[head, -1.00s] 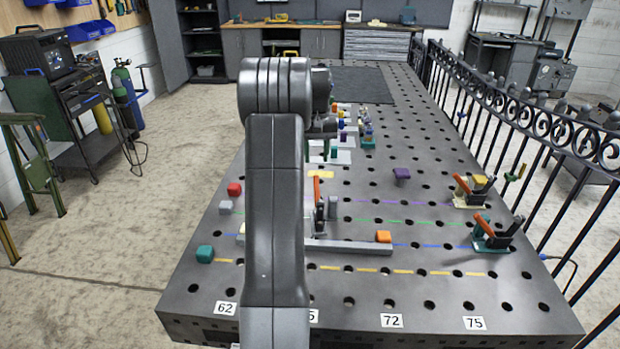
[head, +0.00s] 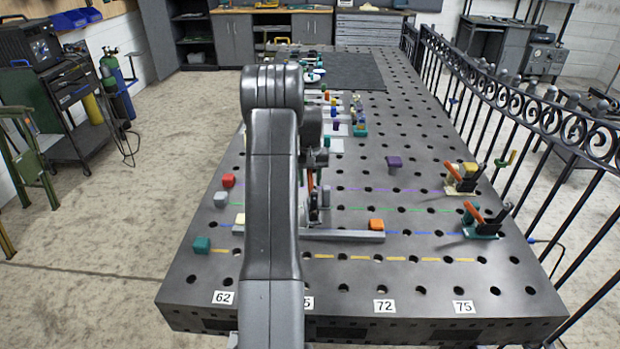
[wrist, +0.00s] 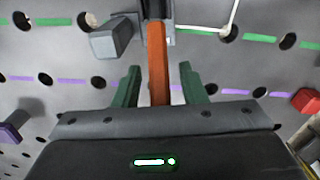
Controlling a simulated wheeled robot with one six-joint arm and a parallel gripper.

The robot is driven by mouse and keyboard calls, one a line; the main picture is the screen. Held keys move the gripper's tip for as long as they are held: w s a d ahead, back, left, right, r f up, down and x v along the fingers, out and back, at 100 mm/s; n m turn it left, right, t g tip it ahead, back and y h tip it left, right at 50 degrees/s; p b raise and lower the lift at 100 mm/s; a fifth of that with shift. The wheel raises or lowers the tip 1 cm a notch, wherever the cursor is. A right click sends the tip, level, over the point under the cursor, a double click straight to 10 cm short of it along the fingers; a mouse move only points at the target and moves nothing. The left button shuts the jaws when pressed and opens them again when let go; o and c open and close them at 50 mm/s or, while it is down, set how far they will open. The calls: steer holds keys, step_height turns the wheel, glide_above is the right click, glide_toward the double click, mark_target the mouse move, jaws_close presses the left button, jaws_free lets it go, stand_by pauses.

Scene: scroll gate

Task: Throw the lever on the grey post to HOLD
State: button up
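An orange lever (wrist: 158,65) stands between the two green fingers of my gripper (wrist: 159,72) in the wrist view. The fingers are open, with a gap on each side of the lever. In the head view the lever (head: 310,184) shows just right of my arm, which hides part of it. The grey post (wrist: 112,40) is left of the lever in the wrist view, and it also shows in the head view (head: 325,196). I cannot read any HOLD mark.
A grey bar (head: 345,236) with an orange block (head: 376,225) lies in front of the lever. Two orange-handled clamps (head: 484,222) (head: 462,179) stand at the right. A purple knob (head: 394,161) and red block (head: 229,181) stand apart. A railing (head: 540,115) runs along the right.

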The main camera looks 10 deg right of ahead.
steer(key=shift+f, duration=0.1)
jaws_close()
